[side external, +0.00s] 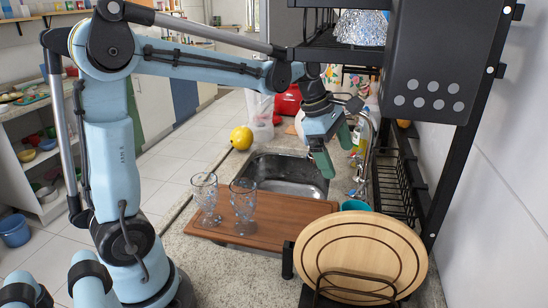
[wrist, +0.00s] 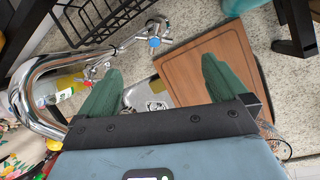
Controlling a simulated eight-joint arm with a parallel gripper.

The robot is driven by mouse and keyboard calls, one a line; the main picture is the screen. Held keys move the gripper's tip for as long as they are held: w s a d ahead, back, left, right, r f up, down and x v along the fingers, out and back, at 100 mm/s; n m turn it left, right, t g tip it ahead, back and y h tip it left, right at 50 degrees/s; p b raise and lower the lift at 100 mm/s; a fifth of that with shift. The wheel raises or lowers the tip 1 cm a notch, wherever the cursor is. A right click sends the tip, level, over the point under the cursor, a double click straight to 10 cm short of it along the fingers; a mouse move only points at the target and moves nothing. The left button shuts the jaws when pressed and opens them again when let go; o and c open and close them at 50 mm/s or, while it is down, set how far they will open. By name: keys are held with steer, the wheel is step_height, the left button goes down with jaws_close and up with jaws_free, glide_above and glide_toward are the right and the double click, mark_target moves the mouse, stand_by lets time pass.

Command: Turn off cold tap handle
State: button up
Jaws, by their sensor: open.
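The cold tap handle (wrist: 156,33) is chrome with a blue mark and stands on the counter at the top middle of the wrist view. In the side view, a small blue-marked part (side external: 353,193) near the faucet base appears to be this handle. The curved chrome faucet (wrist: 38,85) fills the left of the wrist view and rises behind the sink in the side view (side external: 371,130). My gripper (side external: 334,150) has green fingers and is open and empty above the sink. In the wrist view my gripper (wrist: 162,82) is apart from the handle, which lies beyond the fingertips.
The steel sink (side external: 285,178) lies below my gripper. A wooden board (side external: 270,217) with two glasses (side external: 243,200) is in front. A round board (side external: 360,250) stands nearer. A black wire basket (side external: 393,185) and the rack's dark box (side external: 440,65) crowd the right.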

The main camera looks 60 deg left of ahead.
steer(key=s+d+f+m+t+y, duration=0.1)
steer(key=s+d+f+m+t, duration=0.1)
steer(key=s+m, duration=0.7)
steer(key=s+d+f+m+t+y, duration=0.15)
steer(key=s+m, duration=0.45)
steer(key=m, duration=0.8)
steer(key=s+a+r+n+g, duration=0.1)
steer(key=a+n+g, duration=0.1)
steer(key=n, duration=0.5)
steer(key=s+a+r+n+g, duration=0.1)
steer(key=a+n+g, duration=0.1)
steer(key=n, duration=0.6)
steer(key=s+a+r+n+g, duration=0.1)
steer(key=a+n+g, duration=0.1)
steer(key=a+n, duration=0.2)
steer(key=shift+s+r+n, duration=0.15)
steer(key=shift+s+n, duration=0.05)
steer(key=shift+n, duration=0.7)
steer(key=shift+s+r+n, duration=0.1)
steer(key=shift+s+n, duration=0.05)
steer(key=shift+n, duration=0.75)
steer(key=a+n, duration=0.1)
steer(key=n, duration=0.2)
steer(key=a+n+g, duration=0.1)
steer(key=n, duration=0.2)
steer(key=r+n, duration=0.1)
steer(key=n, duration=0.2)
steer(key=shift+s+a+g, duration=0.25)
steer(key=shift+s+a, duration=0.15)
